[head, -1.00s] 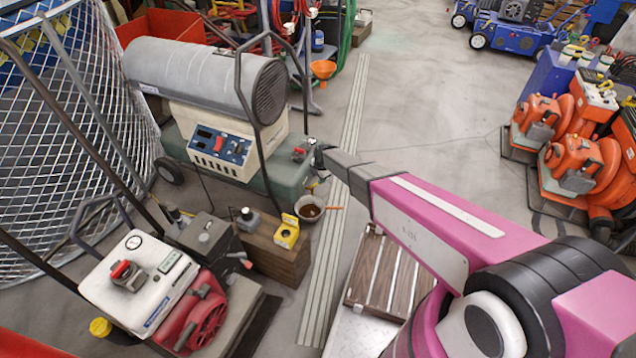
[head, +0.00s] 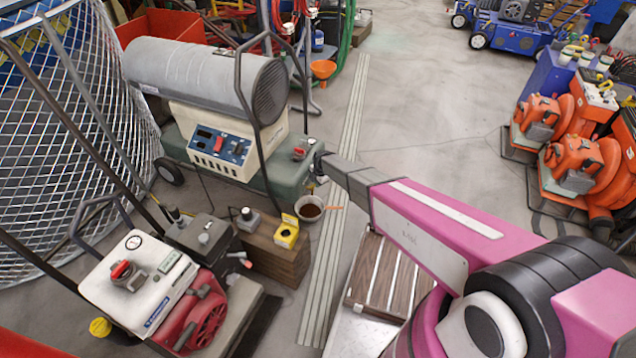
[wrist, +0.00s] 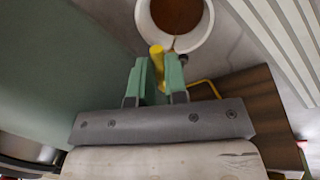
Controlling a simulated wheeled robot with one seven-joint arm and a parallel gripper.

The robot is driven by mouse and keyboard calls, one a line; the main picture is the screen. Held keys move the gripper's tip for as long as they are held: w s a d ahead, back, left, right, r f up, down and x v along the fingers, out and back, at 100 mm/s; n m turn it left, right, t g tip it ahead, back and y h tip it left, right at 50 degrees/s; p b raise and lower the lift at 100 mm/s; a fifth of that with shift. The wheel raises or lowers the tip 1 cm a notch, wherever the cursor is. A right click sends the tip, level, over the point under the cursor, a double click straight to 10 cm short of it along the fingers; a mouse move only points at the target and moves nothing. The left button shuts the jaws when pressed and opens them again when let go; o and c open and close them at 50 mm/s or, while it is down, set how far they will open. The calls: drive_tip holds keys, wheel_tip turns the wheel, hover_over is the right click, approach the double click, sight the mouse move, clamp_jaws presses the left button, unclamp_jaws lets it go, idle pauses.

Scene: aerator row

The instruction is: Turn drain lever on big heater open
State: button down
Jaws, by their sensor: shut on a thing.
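The big heater (head: 205,80) stands at the left back in the head view, a grey barrel over a cream control box and a green tank (head: 290,178). My gripper (wrist: 159,62) is at the tank's right end; its tips are hard to make out in the head view. In the wrist view its two green fingers are closed on a yellow lever (wrist: 157,57), taken to be the drain lever. Its outer end shows between the fingertips; the rest is hidden. A white bowl (wrist: 150,28) with brown liquid lies just beyond the lever; it also shows in the head view (head: 322,217).
A wooden block (head: 280,262) with a yellow item (head: 287,232) stands near the bowl. A smaller white-and-red machine (head: 150,290) is at front left. A slatted wooden pallet (head: 385,280) lies under my arm.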

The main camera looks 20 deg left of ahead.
drive_tip(key=shift+m, duration=0.3)
drive_tip(key=s+m, duration=0.1)
drive_tip(key=m, duration=0.2)
drive_tip(key=s+m+h, duration=0.1)
drive_tip(key=m, duration=0.3)
drive_tip(key=s+d+m+t+h, duration=0.1)
drive_tip(key=m, duration=0.3)
idle(0.5)
drive_tip(key=c, duration=1.1)
unclamp_jaws()
drive_tip(key=shift+c, duration=0.2)
drive_tip(key=shift+r, duration=0.1)
wheel_tip(320, 180, up, 10)
drive_tip(key=s, duration=0.2)
drive_tip(key=shift+a+r, duration=0.2)
drive_tip(key=shift+r, duration=0.05)
